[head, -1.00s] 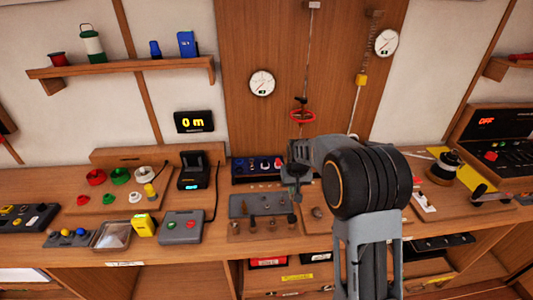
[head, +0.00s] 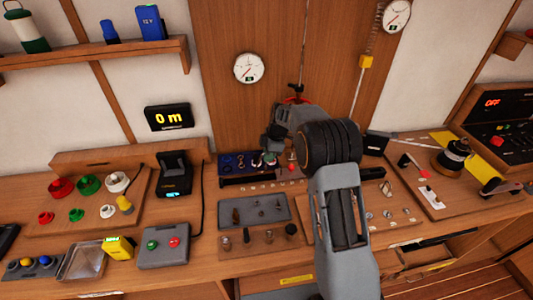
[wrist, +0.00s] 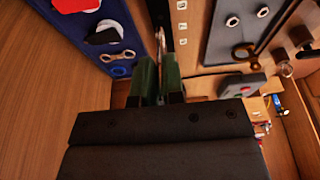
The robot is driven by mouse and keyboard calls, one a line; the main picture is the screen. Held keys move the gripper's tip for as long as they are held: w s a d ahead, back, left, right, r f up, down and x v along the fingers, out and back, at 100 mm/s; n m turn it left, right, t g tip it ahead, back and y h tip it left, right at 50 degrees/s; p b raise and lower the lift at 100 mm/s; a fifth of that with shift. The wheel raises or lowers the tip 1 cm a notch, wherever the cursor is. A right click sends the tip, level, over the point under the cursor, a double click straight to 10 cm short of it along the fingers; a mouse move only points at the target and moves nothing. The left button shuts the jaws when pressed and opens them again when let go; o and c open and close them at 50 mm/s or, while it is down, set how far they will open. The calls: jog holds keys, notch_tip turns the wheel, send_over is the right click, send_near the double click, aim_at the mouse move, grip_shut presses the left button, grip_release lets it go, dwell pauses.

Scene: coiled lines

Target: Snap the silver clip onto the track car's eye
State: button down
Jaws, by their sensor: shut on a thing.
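My gripper (wrist: 159,82) shows in the wrist view with its two green fingers close together. It is shut on a slim silvery piece (wrist: 160,42) that shows only in part between the fingertips; it looks like the silver clip. In the head view my gripper (head: 268,150) is at the blue tray (head: 228,168) at the back of the bench. A red part (head: 296,100) at the foot of a hanging line shows just above my arm, mostly hidden. I cannot pick out the track car or its eye with certainty.
The blue tray holds a silver figure-eight piece (wrist: 118,62) and a red piece (wrist: 75,4). A grey plate (head: 255,210) with small fittings lies in front.

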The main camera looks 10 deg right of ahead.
aim_at(280, 166)
jog(key=shift+d+f+b, duration=0.1)
jog(key=shift+d+f, duration=0.1)
jog(key=shift+d, duration=0.5)
jog(key=shift+d+f+b, duration=0.1)
jog(key=shift+d+f, duration=0.1)
jog(key=shift+d, duration=0.55)
jog(key=shift+d+f+b, duration=0.1)
jog(key=shift+d+f, duration=0.1)
jog(key=shift+d, duration=0.5)
jog(key=shift+d+b, duration=0.1)
jog(key=shift+b, duration=0.35)
jog(key=shift+d+f, duration=0.15)
jog(key=shift+d, duration=0.35)
jog(key=shift+s+d+f+b, duration=0.1)
jog(key=shift+d+f+b, duration=0.1)
jog(key=shift+d, duration=0.2)
jog(key=shift+s+d+f+b, duration=0.1)
jog(key=shift+d+b, duration=0.05)
jog(key=shift+d, duration=0.25)
